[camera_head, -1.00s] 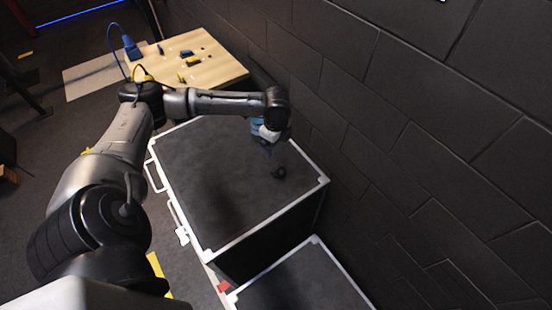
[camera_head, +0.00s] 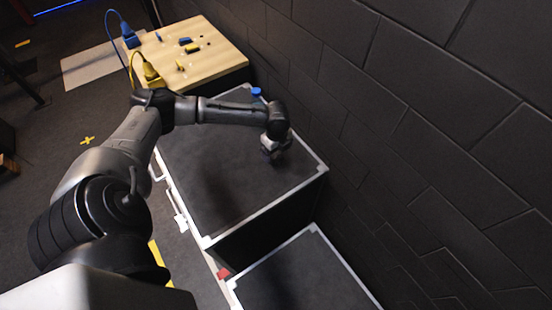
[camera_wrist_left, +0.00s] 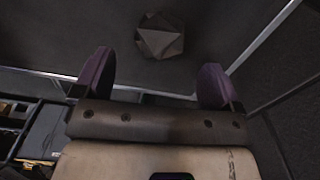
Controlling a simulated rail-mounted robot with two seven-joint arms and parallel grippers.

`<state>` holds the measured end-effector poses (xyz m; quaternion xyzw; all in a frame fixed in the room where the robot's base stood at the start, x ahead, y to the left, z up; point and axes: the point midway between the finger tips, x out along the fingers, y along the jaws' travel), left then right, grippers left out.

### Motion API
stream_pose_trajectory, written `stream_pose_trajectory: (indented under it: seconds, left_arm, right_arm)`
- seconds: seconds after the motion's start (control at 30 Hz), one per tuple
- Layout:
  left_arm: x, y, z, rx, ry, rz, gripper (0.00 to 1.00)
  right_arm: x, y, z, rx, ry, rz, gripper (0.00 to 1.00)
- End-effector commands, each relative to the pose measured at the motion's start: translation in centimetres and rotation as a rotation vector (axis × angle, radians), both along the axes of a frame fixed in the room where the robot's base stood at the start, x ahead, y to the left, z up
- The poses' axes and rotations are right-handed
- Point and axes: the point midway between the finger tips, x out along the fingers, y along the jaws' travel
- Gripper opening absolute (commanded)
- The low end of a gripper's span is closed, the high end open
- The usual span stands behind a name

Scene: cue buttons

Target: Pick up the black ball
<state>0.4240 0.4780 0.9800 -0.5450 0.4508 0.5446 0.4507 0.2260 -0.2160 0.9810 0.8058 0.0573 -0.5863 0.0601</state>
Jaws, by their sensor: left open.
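The black ball (camera_wrist_left: 160,37) is a dark, faceted round thing on the dark top of the case. It shows in the left wrist view, beyond the fingertips and roughly between their lines. In the head view I cannot make it out; my gripper seems to cover it. My left gripper (camera_head: 270,154) is low over the case top, near its right side. In the left wrist view the two purple fingers of this gripper (camera_wrist_left: 155,75) are wide apart with nothing between them. My right gripper is not in view.
The black case (camera_head: 211,239) has white edges and a flat top, mostly clear. A blue disc (camera_head: 256,91) is at its back edge. A wooden table (camera_head: 215,68) behind holds blue and yellow pieces. A dark block wall (camera_head: 430,120) runs along the right.

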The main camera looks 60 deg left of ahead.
Motion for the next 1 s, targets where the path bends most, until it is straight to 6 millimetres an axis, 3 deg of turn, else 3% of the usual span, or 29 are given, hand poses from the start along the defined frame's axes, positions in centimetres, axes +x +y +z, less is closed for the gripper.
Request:
stream_pose_trajectory:
  seconds: [0.43, 0.8, 1.0]
  left_arm:
    - [-0.2, 0.2, -4.6, 0.0, 0.002, 0.001, 0.9]
    - [-0.2, 0.2, -5.3, 0.001, 0.0, 0.0, 0.9]
    - [-0.2, 0.2, -5.3, 0.001, 0.001, 0.0, 0.71]
  right_arm:
    - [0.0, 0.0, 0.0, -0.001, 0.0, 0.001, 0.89]
    - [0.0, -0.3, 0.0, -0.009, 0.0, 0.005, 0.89]
    - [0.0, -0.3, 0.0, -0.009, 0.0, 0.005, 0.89]
